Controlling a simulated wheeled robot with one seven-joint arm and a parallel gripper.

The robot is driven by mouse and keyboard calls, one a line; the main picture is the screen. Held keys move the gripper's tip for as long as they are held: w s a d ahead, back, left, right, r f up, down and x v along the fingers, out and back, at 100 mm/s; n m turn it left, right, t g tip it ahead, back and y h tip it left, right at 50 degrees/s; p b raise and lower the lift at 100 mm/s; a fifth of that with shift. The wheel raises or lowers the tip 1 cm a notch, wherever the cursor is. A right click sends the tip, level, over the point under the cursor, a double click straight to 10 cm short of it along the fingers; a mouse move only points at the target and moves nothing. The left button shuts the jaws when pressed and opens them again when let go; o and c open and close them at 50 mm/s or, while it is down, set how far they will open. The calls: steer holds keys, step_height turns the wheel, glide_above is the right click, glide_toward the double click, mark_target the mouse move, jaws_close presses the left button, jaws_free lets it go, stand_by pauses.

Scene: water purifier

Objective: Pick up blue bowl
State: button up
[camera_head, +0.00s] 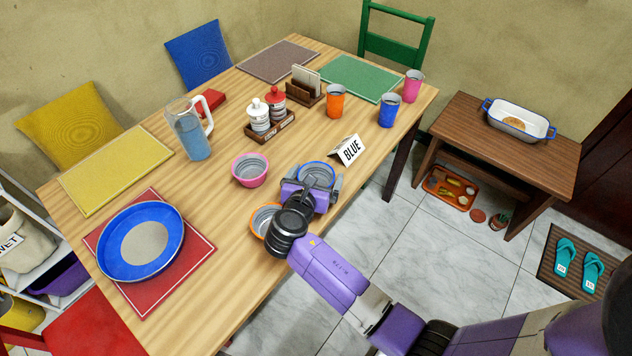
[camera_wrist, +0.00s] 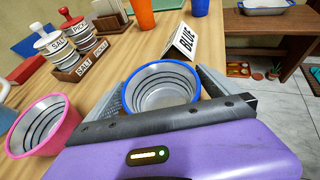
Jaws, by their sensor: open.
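The blue bowl (camera_head: 318,172) has a blue rim and a grey inside with dark rings. It stands upright on the wooden table near its right edge. In the wrist view the blue bowl (camera_wrist: 161,88) lies between the two fingers of my gripper (camera_wrist: 165,92). In the head view my gripper (camera_head: 311,188) is over the near side of the bowl and hides part of it. The fingers are open, one on each side of the bowl. I cannot tell whether they touch it.
A pink bowl (camera_head: 250,170) stands left of my gripper; an orange bowl (camera_head: 262,218) is partly hidden by my arm. A "BLUE" sign (camera_head: 348,151) stands just behind the blue bowl. A shaker rack (camera_head: 270,127), a pitcher (camera_head: 190,130) and a large blue plate (camera_head: 140,241) are further left.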

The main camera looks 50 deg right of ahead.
steer(key=shift+x, duration=1.2)
steer(key=c, duration=1.3)
steer(key=shift+r, duration=0.15)
steer(key=shift+c, duration=0.2)
step_height(320, 180, up, 20)
steer(key=p, duration=0.2)
steer(key=shift+p, duration=0.35)
